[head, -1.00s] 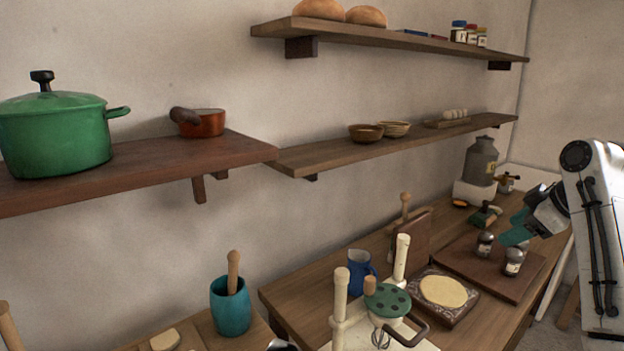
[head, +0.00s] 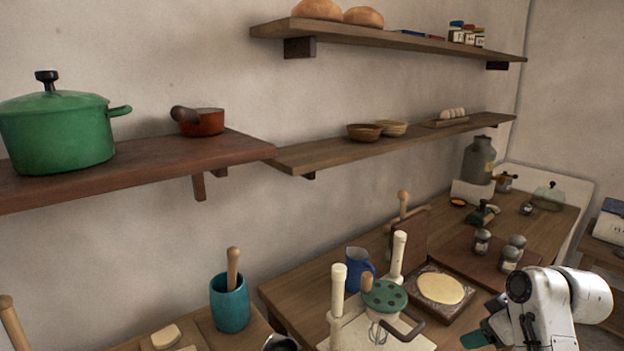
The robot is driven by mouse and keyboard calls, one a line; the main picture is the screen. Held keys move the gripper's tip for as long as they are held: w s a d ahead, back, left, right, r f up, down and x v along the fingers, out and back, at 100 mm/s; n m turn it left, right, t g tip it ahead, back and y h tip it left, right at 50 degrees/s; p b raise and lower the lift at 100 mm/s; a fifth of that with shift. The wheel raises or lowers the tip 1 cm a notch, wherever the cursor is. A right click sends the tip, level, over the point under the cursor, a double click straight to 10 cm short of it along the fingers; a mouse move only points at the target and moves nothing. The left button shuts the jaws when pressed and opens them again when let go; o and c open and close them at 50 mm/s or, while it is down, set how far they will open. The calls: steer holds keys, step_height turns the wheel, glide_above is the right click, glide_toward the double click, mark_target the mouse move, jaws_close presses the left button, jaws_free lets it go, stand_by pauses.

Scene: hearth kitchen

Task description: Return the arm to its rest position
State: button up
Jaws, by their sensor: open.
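My gripper (head: 484,338) shows at the bottom edge of the head view, right of centre, with teal fingers pointing left and down. It is open, and I see nothing between the fingers. Part of it is cut off by the frame edge. My white arm bends above and to the right of it. The gripper is in front of the near edge of the wooden worktop and to the right of the green-topped whisk device (head: 385,297). I cannot tell its exact distance from the worktop.
The dough board (head: 428,309) and the dark board with several small shakers (head: 510,259) lie on the worktop beside my arm. A blue jug (head: 359,270) and a teal crock (head: 230,303) stand further left. Shelves above hold a green pot (head: 57,135) and bowls (head: 365,133).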

steer(key=s+a+f+m+g, duration=0.2)
steer(key=s+a+f, duration=0.2)
steer(key=s+f, duration=0.7)
steer(key=s+a+f+m+g+h, duration=0.1)
steer(key=s+f+m, duration=0.1)
steer(key=s, duration=1.2)
steer(key=s+a+f+m+g+h, duration=0.1)
steer(key=s+f, duration=0.4)
steer(key=s, duration=0.9)
steer(key=shift+s+a+m+g+h, duration=0.15)
steer(key=shift+m+g+h, duration=0.2)
steer(key=shift+m, duration=0.45)
